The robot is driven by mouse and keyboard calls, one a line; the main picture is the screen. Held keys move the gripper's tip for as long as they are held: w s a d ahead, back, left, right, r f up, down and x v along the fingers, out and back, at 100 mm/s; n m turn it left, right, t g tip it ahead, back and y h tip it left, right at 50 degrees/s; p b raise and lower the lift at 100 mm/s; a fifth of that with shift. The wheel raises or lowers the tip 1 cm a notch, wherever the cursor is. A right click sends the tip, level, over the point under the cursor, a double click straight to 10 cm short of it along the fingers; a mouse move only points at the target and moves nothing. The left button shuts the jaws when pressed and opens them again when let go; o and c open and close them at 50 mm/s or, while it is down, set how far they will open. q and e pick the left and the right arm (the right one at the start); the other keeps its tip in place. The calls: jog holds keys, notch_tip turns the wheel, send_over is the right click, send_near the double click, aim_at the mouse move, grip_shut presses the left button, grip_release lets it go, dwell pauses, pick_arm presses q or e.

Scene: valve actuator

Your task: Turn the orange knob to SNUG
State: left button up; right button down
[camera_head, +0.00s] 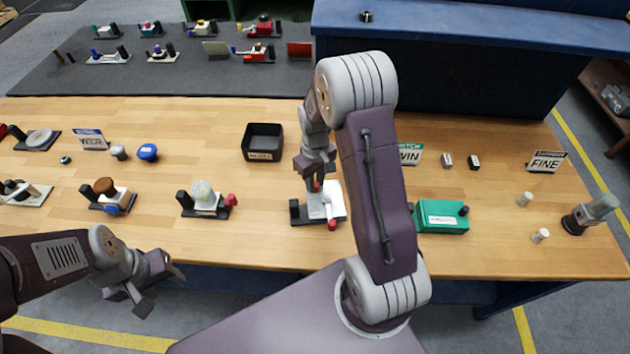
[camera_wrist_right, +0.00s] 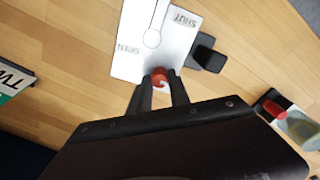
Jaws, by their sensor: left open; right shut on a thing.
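A white-plated valve device (camera_head: 329,201) stands on the wooden table, with a black block (camera_head: 297,212) at its left and a red cylinder (camera_head: 333,224) at its front edge. My right gripper (camera_head: 318,184) reaches down to its back edge. In the right wrist view, the gripper (camera_wrist_right: 160,90) is shut on a small red-orange knob (camera_wrist_right: 160,76) at the plate's edge. The plate (camera_wrist_right: 130,55) reads SHUT and a second, upside-down word; I see no SNUG there. My left gripper (camera_head: 140,295) is open and empty, off the table's front edge.
A similar device (camera_head: 205,199) with a red end stands to the left. A black bin (camera_head: 263,140) stands behind, a green box (camera_head: 441,216) to the right. A sign (camera_head: 410,154) stands partly behind my right arm. Table between devices is clear.

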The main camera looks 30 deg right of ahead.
dwell(0.8)
jog(key=c, duration=1.2)
grip_release()
notch_tip(320, 180, up, 9)
jog(key=shift+b, duration=0.35)
